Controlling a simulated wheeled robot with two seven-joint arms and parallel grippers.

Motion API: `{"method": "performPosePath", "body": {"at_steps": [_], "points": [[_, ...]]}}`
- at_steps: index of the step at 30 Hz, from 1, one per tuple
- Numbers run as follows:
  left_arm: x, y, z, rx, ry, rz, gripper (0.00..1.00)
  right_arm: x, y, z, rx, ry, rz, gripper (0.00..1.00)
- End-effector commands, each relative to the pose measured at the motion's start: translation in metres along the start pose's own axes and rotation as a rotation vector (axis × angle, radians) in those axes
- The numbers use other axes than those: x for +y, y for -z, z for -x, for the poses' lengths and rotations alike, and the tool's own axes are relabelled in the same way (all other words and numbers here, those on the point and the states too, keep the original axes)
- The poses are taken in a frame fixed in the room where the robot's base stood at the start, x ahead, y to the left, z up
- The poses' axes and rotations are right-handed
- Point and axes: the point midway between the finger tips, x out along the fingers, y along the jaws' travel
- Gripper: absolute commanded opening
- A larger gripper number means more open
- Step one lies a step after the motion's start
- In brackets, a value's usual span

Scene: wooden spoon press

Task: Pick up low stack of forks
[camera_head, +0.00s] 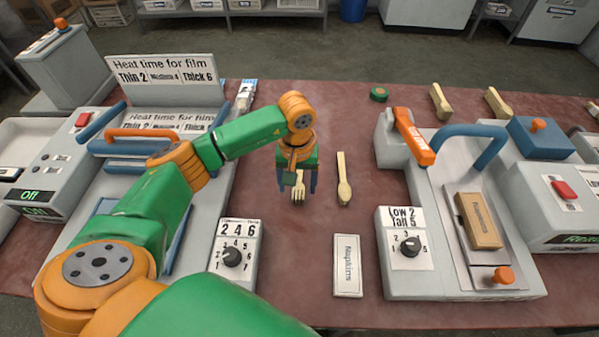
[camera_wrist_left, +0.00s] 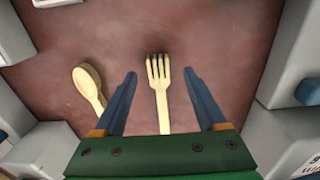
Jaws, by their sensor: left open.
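The low stack of forks (camera_head: 298,190) lies on the red-brown table in the head view, partly hidden under my left gripper. In the left wrist view the pale wooden fork stack (camera_wrist_left: 160,85) lies with its tines pointing away, between my fingers. My left gripper (camera_head: 297,187) is open above it, and its blue fingers show in the left wrist view (camera_wrist_left: 160,75), one on each side of the forks with gaps. I cannot tell the exact height over the table. My right gripper is not in view.
A wooden spoon stack (camera_head: 343,182) lies close to the right of the forks. A Napkins packet (camera_head: 347,266) and a dial box (camera_head: 236,250) are nearer. A sealing machine stands left, a press (camera_head: 440,215) right. Utensils (camera_head: 440,102) and a green round thing (camera_head: 378,94) lie farther back.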

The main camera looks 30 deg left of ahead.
Motion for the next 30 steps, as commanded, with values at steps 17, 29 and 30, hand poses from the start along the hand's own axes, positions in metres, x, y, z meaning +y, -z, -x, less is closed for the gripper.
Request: {"method": "performPosePath", "body": {"at_steps": [17,29,30], "points": [[0.002,0.001,-0.028,-0.001,-0.001,0.001,0.22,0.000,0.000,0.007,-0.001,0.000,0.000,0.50],[0.002,0.001,-0.027,0.000,-0.002,0.002,0.00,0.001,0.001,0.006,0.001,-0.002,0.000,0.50],[0.002,0.002,-0.025,0.000,-0.003,0.001,0.00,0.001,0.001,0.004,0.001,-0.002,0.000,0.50]]}}
